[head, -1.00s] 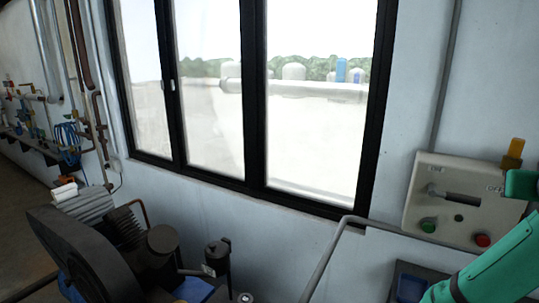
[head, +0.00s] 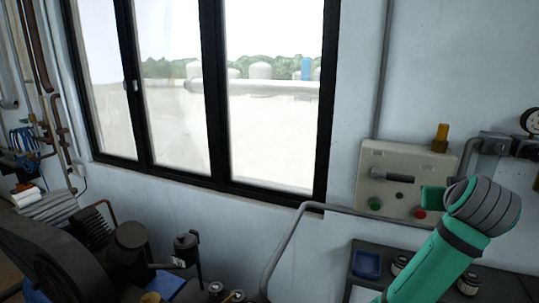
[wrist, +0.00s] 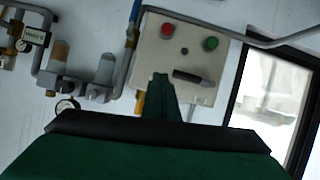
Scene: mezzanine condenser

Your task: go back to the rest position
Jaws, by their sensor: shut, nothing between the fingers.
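My gripper (wrist: 162,80) shows in the wrist view as narrow dark green fingers, shut and empty. It points toward a pale control panel (wrist: 180,60) and overlaps the panel's edge in that picture; the gap between them cannot be judged. In the head view my teal arm rises at the lower right, and a small teal part of it overlaps the lower right of the same panel (head: 402,165). The panel has a dark handle (head: 392,177), a green button (head: 375,203) and a red button (head: 420,213).
A bench with a grey rail (head: 290,240) holds a blue tray (head: 367,262) and small cylindrical parts (head: 468,283). A compressor (head: 60,260) stands at the lower left. A black-framed window (head: 215,90) fills the wall behind. Pipes and a gauge (head: 530,120) are at the right.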

